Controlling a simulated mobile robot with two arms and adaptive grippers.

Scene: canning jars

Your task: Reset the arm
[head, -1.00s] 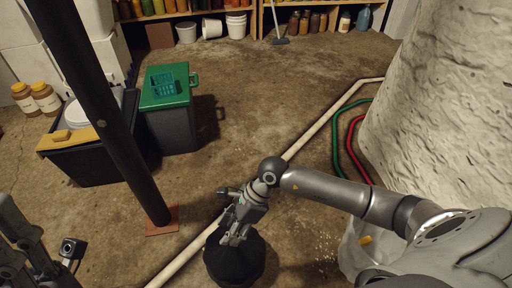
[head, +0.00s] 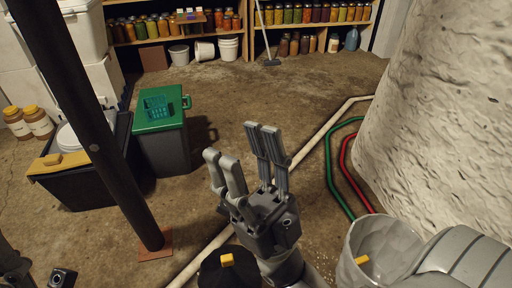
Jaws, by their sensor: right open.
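My right gripper (head: 238,142) is in the lower middle of the head view. Its fingers point up and away from me, spread apart with nothing between them. It is raised above the concrete floor, and its wrist hides part of the floor and part of a white pipe. Part of my left arm shows at the lower left edge, but its gripper fingers cannot be made out.
A dark round object with a yellow block (head: 227,260) is below my right wrist. A pale container (head: 375,240) stands at right, near a rough white wall (head: 440,110). A black post (head: 90,120), green-lidded bin (head: 160,110) and black tub (head: 75,187) stand left. Jar shelves (head: 310,24) line the back.

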